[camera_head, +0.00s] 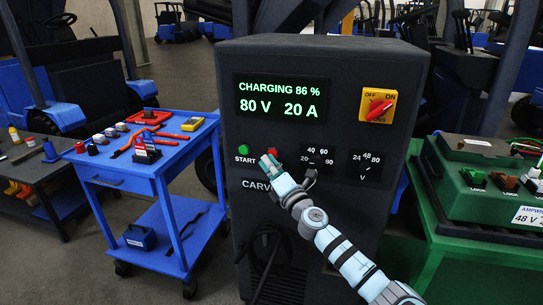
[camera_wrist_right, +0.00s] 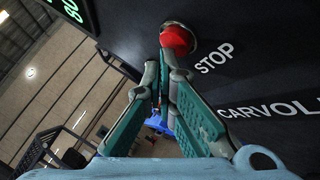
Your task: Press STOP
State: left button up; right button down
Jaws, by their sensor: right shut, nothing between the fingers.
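The charger cabinet (camera_head: 232,205) stands in the middle of the head view. Its red STOP button (camera_wrist_right: 178,38) shows in the right wrist view with the label STOP beside it. In the head view a bit of the red button (camera_head: 272,150) shows just above my fingertips, and the STOP label is hidden. My right gripper (camera_head: 269,161) is shut and empty, its tips at the button; the gripper also shows in the right wrist view (camera_wrist_right: 164,62). I cannot tell whether the tips touch the button. The green START button (camera_head: 243,149) is to the left. My left gripper is not in view.
The display (camera_head: 281,98) reads CHARGING 86 %, 80 V, 20 A. A red-and-yellow OFF/ON rotary switch (camera_head: 377,106) and two dials (camera_head: 317,160) are on the same panel. A blue tool cart (camera_head: 125,172) stands left, a green battery unit (camera_head: 480,190) right.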

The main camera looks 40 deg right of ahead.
jog(key=shift+w+d, duration=0.3)
jog(key=shift+d, duration=0.15)
dwell(0.4)
dwell(0.3)
jog(key=shift+s+a, duration=0.55)
jog(key=shift+a, duration=0.3)
jog(key=shift+s+a+p, duration=0.6)
jog(key=shift+s+a, duration=0.15)
jog(key=shift+a, duration=0.3)
jog(key=shift+s+a+p, duration=0.6)
jog(key=shift+s+a, duration=0.1)
jog(key=shift+a, duration=0.3)
